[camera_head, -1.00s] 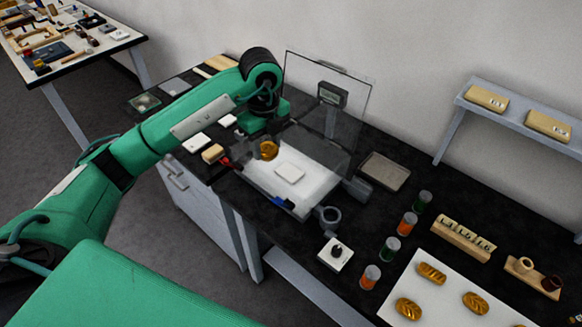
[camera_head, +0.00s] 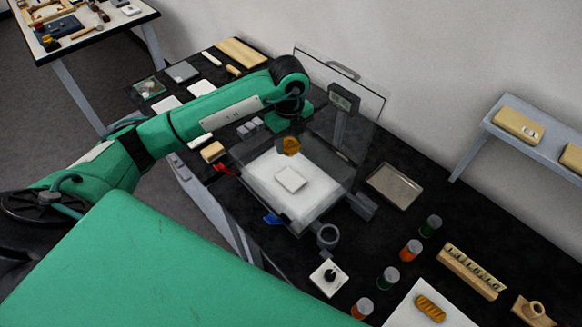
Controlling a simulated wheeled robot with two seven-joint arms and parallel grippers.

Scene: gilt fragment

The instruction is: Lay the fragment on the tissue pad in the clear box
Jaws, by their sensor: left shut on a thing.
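A gold-brown fragment (camera_head: 291,146) hangs from my left gripper (camera_head: 289,136), which is shut on it. The fingertips are small and partly hidden behind the clear panels. A small white pad (camera_head: 291,180) lies on a bright white platform (camera_head: 315,203) between clear panels (camera_head: 334,160). In the picture the fragment is just above the pad, apart from it; its exact height is hard to tell. A small clear box (camera_head: 149,88) with unclear contents sits at the far left of the dark bench. My right gripper is not in view.
A grey tray (camera_head: 394,186) lies to the right, with several lidded jars (camera_head: 411,250) in front. A grey ring-shaped holder (camera_head: 327,236) and a white block with a black knob (camera_head: 329,277) stand near the front edge.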

